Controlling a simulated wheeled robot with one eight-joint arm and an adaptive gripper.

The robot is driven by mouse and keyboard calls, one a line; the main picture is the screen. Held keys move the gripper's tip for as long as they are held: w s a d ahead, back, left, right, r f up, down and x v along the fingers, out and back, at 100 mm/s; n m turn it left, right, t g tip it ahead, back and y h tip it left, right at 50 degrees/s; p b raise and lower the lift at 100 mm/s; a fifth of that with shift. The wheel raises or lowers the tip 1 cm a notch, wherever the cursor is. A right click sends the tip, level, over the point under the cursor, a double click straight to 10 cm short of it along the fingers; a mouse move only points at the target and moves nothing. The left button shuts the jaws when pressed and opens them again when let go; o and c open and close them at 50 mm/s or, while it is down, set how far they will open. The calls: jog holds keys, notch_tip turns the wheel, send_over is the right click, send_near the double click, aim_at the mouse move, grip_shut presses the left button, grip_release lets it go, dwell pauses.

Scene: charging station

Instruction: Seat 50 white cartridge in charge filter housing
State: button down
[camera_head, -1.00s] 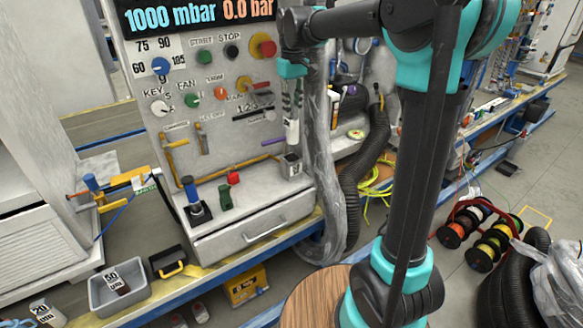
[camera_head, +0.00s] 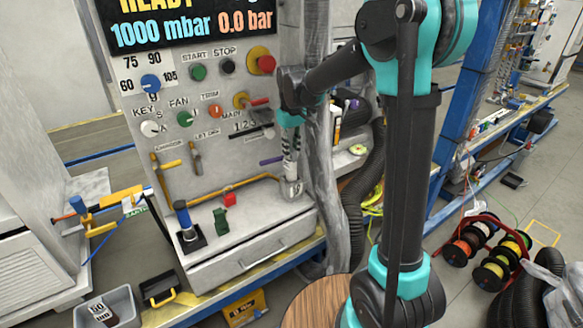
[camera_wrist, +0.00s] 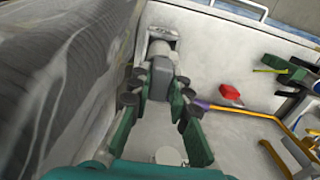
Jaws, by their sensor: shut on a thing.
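My gripper (camera_head: 290,143) points down at the right end of the grey station and is shut on a white cartridge (camera_head: 290,170). The cartridge looks upright, its lower end at the mouth of the small grey square housing (camera_head: 291,189). In the wrist view, both fingers (camera_wrist: 158,100) close around a grey top part (camera_wrist: 160,76), with a white section (camera_wrist: 163,50) beyond it meeting the housing (camera_wrist: 159,34). How deep the cartridge sits is hidden, and its label cannot be read.
A thick grey hose (camera_head: 327,180) runs close to the right of my gripper. A purple handle (camera_head: 271,160) is just left. A grey bin (camera_head: 122,304) holds a labelled "50" item.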

aim_at(292, 166)
jog(key=shift+f, duration=3.35)
jog(key=c, duration=1.4)
grip_release()
jog(key=shift+f, duration=0.1)
